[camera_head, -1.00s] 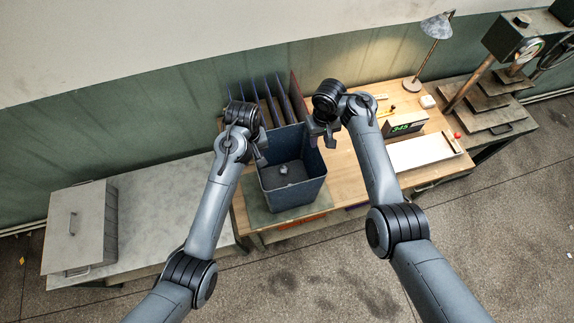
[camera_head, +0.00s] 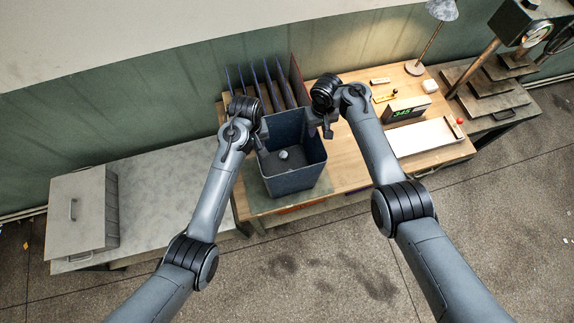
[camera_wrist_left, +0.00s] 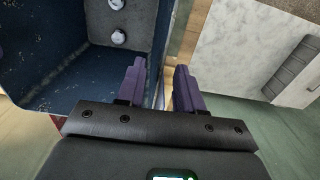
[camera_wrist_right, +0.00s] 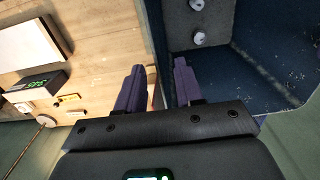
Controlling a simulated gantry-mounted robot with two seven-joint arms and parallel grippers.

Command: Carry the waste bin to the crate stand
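The waste bin (camera_head: 293,180) is a dark blue, open-topped box upright on a green mat at the front of the wooden table.
A grey metal box (camera_head: 85,210) with a handle stands on the bench's left end. Dark upright dividers (camera_head: 270,90) stand behind the bin. A display (camera_head: 404,111), white board (camera_head: 425,137) and lamp (camera_head: 440,10) are at the right. The bench's middle is clear.

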